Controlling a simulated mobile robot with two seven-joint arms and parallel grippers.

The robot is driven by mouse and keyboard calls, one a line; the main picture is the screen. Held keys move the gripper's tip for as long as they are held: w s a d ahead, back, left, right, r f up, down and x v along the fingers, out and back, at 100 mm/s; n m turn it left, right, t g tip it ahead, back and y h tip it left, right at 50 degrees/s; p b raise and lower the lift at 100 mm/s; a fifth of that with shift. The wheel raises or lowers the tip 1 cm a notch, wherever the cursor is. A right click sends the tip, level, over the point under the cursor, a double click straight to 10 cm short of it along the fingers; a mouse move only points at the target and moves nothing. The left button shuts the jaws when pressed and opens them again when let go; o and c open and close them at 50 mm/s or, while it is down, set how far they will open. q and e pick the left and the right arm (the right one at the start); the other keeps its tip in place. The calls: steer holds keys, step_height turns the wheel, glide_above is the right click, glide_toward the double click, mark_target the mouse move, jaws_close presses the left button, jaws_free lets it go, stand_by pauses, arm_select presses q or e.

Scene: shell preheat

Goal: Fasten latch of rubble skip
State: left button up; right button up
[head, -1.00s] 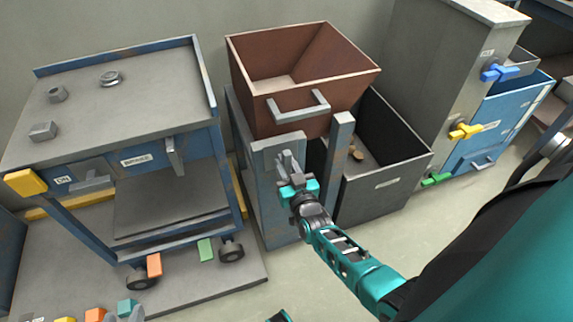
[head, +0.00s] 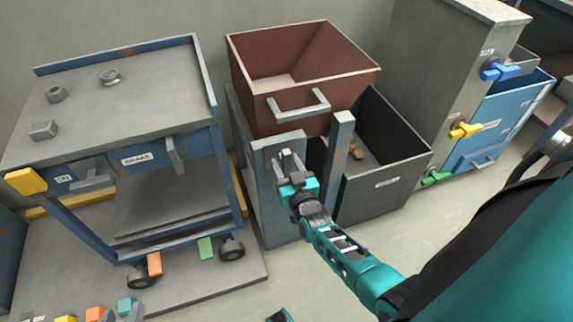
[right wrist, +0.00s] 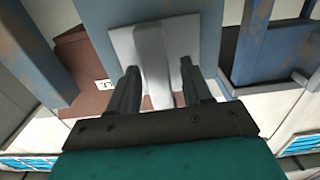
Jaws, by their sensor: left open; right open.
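The rubble skip (head: 345,95) is a brown open hopper with a grey handle bar on its front, sitting between blue-grey posts. Its latch (right wrist: 152,60) is a grey lever on a light plate on a post. In the head view the latch (head: 287,154) is partly covered by my right gripper (head: 286,166). In the right wrist view, the open fingers of my right gripper (right wrist: 160,85) stand on either side of the lever; contact cannot be told. Only a small part of my left gripper (head: 279,316) shows at the bottom edge, away from the skip.
A dark grey bin (head: 385,182) stands right of the skip's stand. A blue wheeled cart (head: 130,95) stands left. A tall grey cabinet (head: 445,60) with blue, yellow and green handles is at right.

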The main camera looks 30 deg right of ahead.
steer(key=shift+s, duration=0.1)
arm_select(q)
step_height(320, 180, up, 3)
steer(key=p, duration=0.2)
steer(key=shift+d+f+p, duration=0.1)
steer(key=shift+f+p, duration=0.1)
steer(key=shift+p, duration=0.2)
arm_select(e)
steer(key=v, duration=1.2)
steer(key=shift+s+a, duration=0.15)
steer(key=shift+s, duration=0.2)
steer(key=shift+r, duration=0.1)
arm_select(q)
steer(key=s+a+r+y+p, duration=0.1)
steer(key=a+r+p, duration=0.2)
steer(key=p, duration=0.7)
step_height(320, 180, up, 3)
steer(key=shift+s+f, duration=0.15)
steer(key=shift+s, duration=0.15)
arm_select(e)
steer(key=s+a+r+n+g+y, duration=0.2)
steer(key=s+a+r+g+y, duration=0.1)
steer(key=a+r, duration=0.2)
steer(key=s+a+r+n+g+y, duration=0.3)
steer(key=a+r, duration=0.1)
steer(key=r, duration=0.4)
steer(key=shift+a+g, duration=0.3)
steer(key=shift+a, duration=0.05)
